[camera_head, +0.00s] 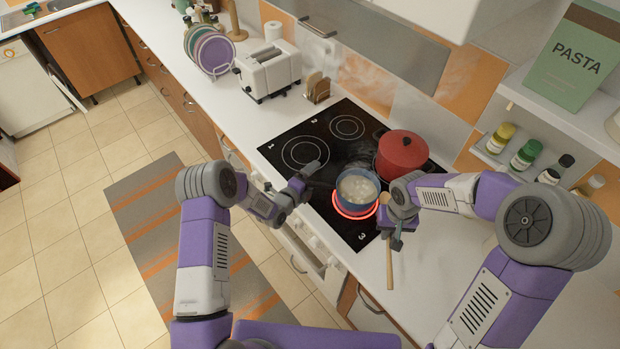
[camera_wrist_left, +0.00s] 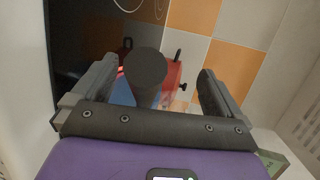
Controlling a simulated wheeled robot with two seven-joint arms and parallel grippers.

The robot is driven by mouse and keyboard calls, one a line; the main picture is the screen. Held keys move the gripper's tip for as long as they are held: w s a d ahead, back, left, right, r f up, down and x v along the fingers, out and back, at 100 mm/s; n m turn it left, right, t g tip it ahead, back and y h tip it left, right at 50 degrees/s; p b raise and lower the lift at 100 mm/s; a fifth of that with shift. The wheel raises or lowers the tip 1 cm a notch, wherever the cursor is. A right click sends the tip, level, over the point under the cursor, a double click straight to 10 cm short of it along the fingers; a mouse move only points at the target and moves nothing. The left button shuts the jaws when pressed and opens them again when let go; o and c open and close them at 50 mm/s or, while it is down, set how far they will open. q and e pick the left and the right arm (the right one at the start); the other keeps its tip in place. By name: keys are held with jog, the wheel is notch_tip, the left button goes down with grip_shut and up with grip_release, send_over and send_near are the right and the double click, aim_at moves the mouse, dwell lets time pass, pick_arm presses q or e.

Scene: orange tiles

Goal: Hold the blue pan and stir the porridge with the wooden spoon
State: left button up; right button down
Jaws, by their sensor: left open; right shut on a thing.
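The blue pan (camera_head: 341,199) sits on the glowing red burner at the front right of the black hob, with pale lumpy porridge (camera_head: 357,188) inside. My left gripper (camera_head: 305,182) is open left of the pan. In the left wrist view, the pan's dark handle end (camera_wrist_left: 145,68) shows between the open fingers (camera_wrist_left: 155,95), with the blue pan (camera_wrist_left: 121,95) partly hidden behind it. My right gripper (camera_head: 392,212) is shut on the wooden spoon (camera_head: 389,265), right of the pan. The spoon's shaft extends toward the picture's bottom; its other end is mostly hidden by the gripper.
A red lidded pot (camera_head: 402,150) stands on the hob just behind the blue pan, close to my right gripper. A white toaster (camera_head: 268,72) and plate rack (camera_head: 213,52) stand further left. A shelf with spice jars (camera_head: 526,153) and a pasta box (camera_head: 575,58) is at right.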

pick_arm(q)
jog(key=shift+f, duration=0.1)
pick_arm(e)
jog(key=shift+f, duration=0.15)
pick_arm(q)
jog(key=shift+f+b, duration=0.7)
jog(key=shift+b, duration=0.35)
pick_arm(e)
jog(key=shift+f, duration=0.95)
pick_arm(q)
jog(key=shift+r, duration=0.1)
jog(key=shift+c, duration=0.2)
grip_shut()
